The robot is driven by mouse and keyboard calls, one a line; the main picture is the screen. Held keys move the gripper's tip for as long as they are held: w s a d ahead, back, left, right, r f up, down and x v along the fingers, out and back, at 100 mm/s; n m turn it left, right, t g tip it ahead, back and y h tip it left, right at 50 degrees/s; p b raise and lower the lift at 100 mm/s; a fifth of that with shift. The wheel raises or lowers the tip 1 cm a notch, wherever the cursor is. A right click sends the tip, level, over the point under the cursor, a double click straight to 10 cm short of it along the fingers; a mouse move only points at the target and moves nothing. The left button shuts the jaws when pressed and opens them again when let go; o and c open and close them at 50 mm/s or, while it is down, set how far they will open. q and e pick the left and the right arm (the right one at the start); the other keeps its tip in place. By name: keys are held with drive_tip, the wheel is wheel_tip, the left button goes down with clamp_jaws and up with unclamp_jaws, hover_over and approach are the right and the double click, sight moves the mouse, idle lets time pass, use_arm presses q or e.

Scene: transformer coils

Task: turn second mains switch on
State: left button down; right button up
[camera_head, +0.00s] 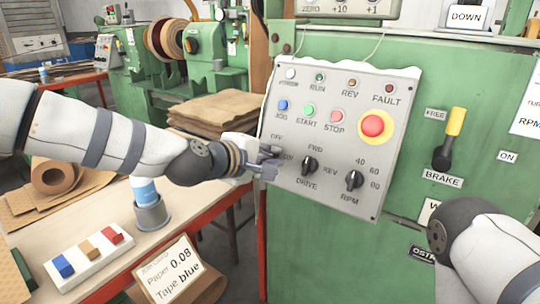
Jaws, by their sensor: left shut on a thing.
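A grey control panel (330,92) is fixed to the green machine. It has lamps, push buttons, a red emergency stop (373,125), a drive knob (310,164) and an RPM knob (354,180). My left gripper (268,164) is at the panel's left edge, beside the OFF label (277,136) and a partly covered label that seems to read ON. It is shut on the switch there, left of the drive knob. The gripper hides this switch, so I cannot tell its setting. My right arm shows at the lower right; its gripper is out of view.
A brake lever with a yellow handle (455,122) stands right of the panel. Brown sheets (215,108) lie behind my left arm.

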use_arm(q)
drive_tip(key=c, duration=1.7)
unclamp_jaws()
drive_tip(key=v, duration=1.2)
drive_tip(key=s+a+f+m+g+y, duration=0.1)
drive_tip(key=s+a+f+g, duration=0.1)
drive_tip(key=s+f, duration=0.6)
drive_tip(key=s+a+f+m+g+y, duration=0.2)
drive_tip(key=s+f+g, duration=0.15)
drive_tip(key=f, duration=0.85)
drive_tip(key=s+a+f+m+g+y, duration=0.1)
drive_tip(key=s+a+f+g, duration=0.1)
drive_tip(key=s+f, duration=0.6)
drive_tip(key=s+a+f+m+g+y, duration=0.1)
drive_tip(key=s+a+f+m+g, duration=0.1)
drive_tip(key=s, duration=0.6)
drive_tip(key=s+a+f+m+g+y, duration=0.1)
drive_tip(key=s+a+f, duration=0.3)
drive_tip(key=s, duration=0.4)
drive_tip(key=s+a+f+m+g+y, duration=0.1)
drive_tip(key=s+a+f+m+g, duration=0.2)
drive_tip(key=s, duration=0.6)
drive_tip(key=shift+a+f+y+p, duration=0.25)
drive_tip(key=shift+a+y+p, duration=0.15)
drive_tip(key=shift+a, duration=0.65)
